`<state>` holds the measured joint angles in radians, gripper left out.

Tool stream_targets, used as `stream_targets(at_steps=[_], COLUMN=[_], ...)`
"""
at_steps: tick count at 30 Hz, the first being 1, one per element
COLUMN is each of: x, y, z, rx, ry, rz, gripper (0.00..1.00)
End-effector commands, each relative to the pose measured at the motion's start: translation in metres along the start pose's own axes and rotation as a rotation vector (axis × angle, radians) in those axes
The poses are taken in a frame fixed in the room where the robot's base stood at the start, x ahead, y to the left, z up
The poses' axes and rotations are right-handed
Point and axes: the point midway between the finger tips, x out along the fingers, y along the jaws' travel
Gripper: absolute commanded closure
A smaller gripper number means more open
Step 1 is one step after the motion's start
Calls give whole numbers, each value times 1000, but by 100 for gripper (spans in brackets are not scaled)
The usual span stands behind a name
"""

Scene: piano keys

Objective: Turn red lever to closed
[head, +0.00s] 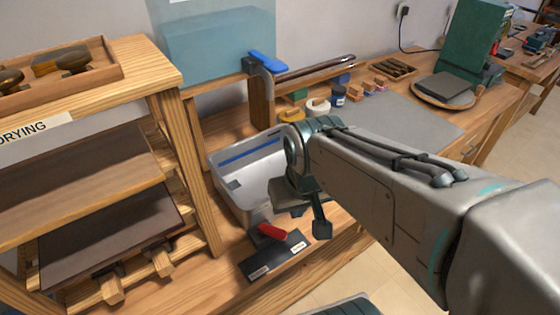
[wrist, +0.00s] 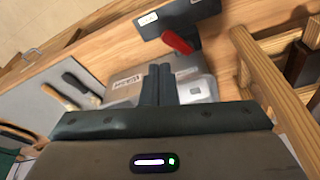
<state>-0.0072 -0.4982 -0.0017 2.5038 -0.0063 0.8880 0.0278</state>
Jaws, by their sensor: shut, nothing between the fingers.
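The red lever (head: 272,232) sits on a dark plate (head: 270,262) on the wooden bench, in front of the metal basin. The plate bears two small pale labels, too small to read. In the wrist view the red lever (wrist: 177,39) is near the top centre, on its dark plate (wrist: 196,14). My gripper (head: 321,230) is to the right of the lever in the head view, apart from it. In the wrist view my gripper (wrist: 158,72) has its two fingers together, with nothing between them, below the lever in the picture.
A metal basin (head: 230,187) stands behind the plate. A wooden drying rack (head: 195,190) rises on the left. A blue-handled tap (head: 267,62) and a clear tank (head: 213,45) are at the back. Jars and a grey mat (head: 415,120) lie on the bench to the right.

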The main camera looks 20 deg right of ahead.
Motion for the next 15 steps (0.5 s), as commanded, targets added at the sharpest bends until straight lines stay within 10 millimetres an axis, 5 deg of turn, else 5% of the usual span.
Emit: stream_targets(at_steps=[15], x=[0], y=[0], z=[-3], rx=[20], ry=[-17], rz=[-2], gripper=[100])
